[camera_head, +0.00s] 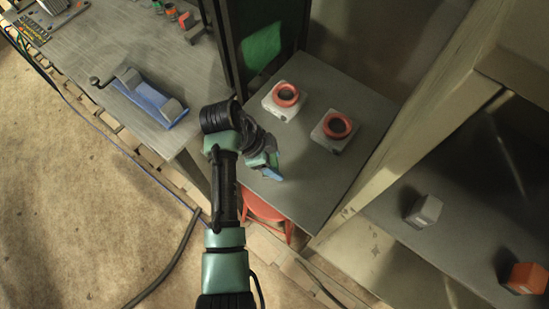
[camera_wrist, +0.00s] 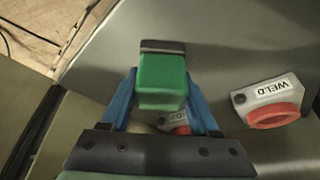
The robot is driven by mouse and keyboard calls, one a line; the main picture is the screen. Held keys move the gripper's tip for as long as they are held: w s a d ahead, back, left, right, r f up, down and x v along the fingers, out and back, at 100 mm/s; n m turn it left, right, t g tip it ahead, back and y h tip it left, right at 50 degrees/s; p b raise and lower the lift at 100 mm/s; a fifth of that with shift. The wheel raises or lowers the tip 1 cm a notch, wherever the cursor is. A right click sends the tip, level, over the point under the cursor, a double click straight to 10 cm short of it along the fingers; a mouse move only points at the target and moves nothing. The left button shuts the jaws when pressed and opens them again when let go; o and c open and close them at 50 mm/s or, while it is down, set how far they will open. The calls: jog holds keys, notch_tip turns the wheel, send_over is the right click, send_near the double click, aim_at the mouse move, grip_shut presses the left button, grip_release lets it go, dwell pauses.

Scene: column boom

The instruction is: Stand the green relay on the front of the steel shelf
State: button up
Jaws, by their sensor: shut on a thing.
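The green relay (camera_wrist: 162,78) is a small green block with a dark grey end. In the wrist view it sits between the blue fingers of my gripper (camera_wrist: 163,95), which is shut on it. In the head view my gripper (camera_head: 268,172) is over the front left part of a grey metal surface (camera_head: 312,190), and the relay cannot be made out there. I cannot tell whether the relay touches the surface. This surface looks like the steel shelf, though another grey board (camera_head: 385,205) lies at the right.
Two white boxes with red rings stand on the surface: one at the back left (camera_head: 285,100), one to its right (camera_head: 336,130). A "WELD" box (camera_wrist: 272,100) shows right of the relay. A pale post and beam (camera_head: 425,120) borders the right. The surface's front is bare.

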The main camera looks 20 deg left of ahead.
jog(key=shift+f, duration=0.1)
jog(key=o, duration=1.4)
jog(key=shift+o, duration=0.2)
jog(key=p+v, duration=0.1)
jog(key=v, duration=1.1)
